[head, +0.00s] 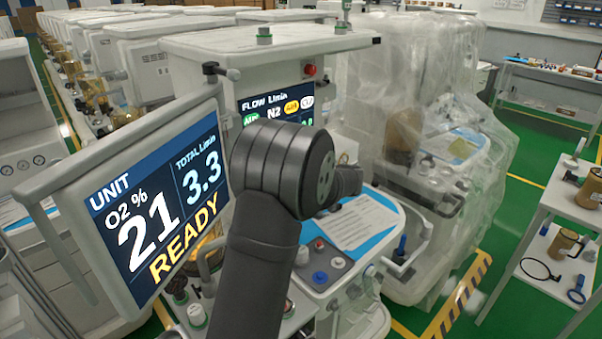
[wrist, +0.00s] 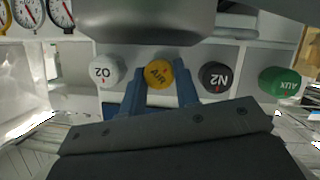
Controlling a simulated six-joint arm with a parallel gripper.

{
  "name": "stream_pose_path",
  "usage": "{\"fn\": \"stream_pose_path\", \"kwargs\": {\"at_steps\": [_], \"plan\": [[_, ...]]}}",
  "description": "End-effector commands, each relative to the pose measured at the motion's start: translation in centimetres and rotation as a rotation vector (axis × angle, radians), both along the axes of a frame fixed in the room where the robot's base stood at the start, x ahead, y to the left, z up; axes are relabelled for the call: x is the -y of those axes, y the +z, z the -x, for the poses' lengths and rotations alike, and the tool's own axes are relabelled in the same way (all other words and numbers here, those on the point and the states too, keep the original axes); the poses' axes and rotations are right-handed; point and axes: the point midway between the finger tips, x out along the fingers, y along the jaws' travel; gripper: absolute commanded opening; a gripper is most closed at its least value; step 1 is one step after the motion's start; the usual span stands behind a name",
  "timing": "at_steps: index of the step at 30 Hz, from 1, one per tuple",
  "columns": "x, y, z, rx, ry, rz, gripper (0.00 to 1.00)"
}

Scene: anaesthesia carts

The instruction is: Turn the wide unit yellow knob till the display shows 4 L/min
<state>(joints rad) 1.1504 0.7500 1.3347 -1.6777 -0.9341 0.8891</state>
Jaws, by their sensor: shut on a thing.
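The yellow knob (wrist: 158,73), marked AIR, is in the upper middle of the wrist view, with a small red mark on its face. My gripper (wrist: 161,84) has its two blue fingers on either side of it, shut on it. In the head view my arm hides the knob and the fingers. The flow display (head: 262,104) reads FLOW L/min with several coloured labels, one yellow; my arm hides most of its figures. The large tilted unit screen (head: 150,200) reads O2 % 21, TOTAL L/min 3.3 and READY.
In the wrist view a white O2 knob (wrist: 107,70) is left of the yellow one; a black N2 knob (wrist: 215,77) and a green AUX knob (wrist: 279,82) are right. Dial gauges (wrist: 27,12) show at top left. A plastic-covered unit (head: 425,150) stands right of my arm in the head view.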

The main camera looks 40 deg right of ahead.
Motion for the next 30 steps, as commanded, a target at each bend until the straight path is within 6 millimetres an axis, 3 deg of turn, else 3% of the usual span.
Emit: {"fn": "stream_pose_path", "kwargs": {"at_steps": [8, 30], "plan": [[-0.1, 0.02, 0.04, 0.0, 0.0, 0.089, 0.06], [-0.37, -0.25, 0.06, -0.001, -0.001, 0.597, 0.06]]}}
